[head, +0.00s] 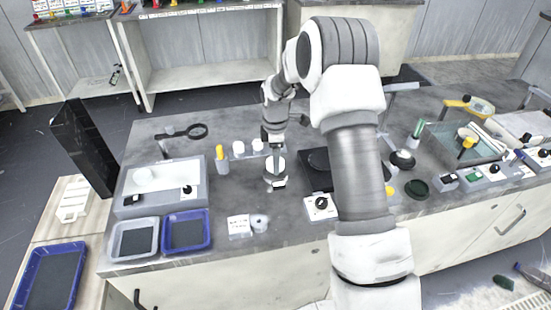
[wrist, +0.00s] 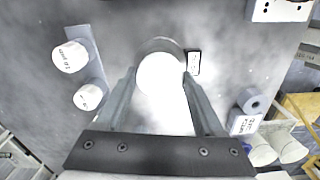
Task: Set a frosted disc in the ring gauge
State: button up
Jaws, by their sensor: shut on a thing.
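My gripper (wrist: 160,88) points down over the bench, its two fingers on either side of a bright white frosted disc (wrist: 167,115). The disc also shows pale beneath my gripper in the head view (head: 275,164). The grey round ring gauge (head: 274,181) stands on the bench directly below, with a small dark display at its front. In the wrist view, the gauge's grey rim (wrist: 160,44) shows just beyond the fingertips, and a white round face fills much of its outline. Glare merges the whites, so I cannot tell whether the disc touches the gauge.
White capped jars (head: 238,148) stand on a grey rack left of the gauge. A dark platen machine (head: 318,172) is close on the right. A white card (head: 238,226) lies in front.

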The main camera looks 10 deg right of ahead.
jog(key=shift+f+b, duration=0.5)
jog(key=shift+f, duration=0.65)
dwell(1.2)
dwell(0.3)
jog(key=o, duration=1.5)
notch_tip(320, 180, up, 18)
jog(key=p, duration=0.3)
jog(key=shift+f, duration=0.25)
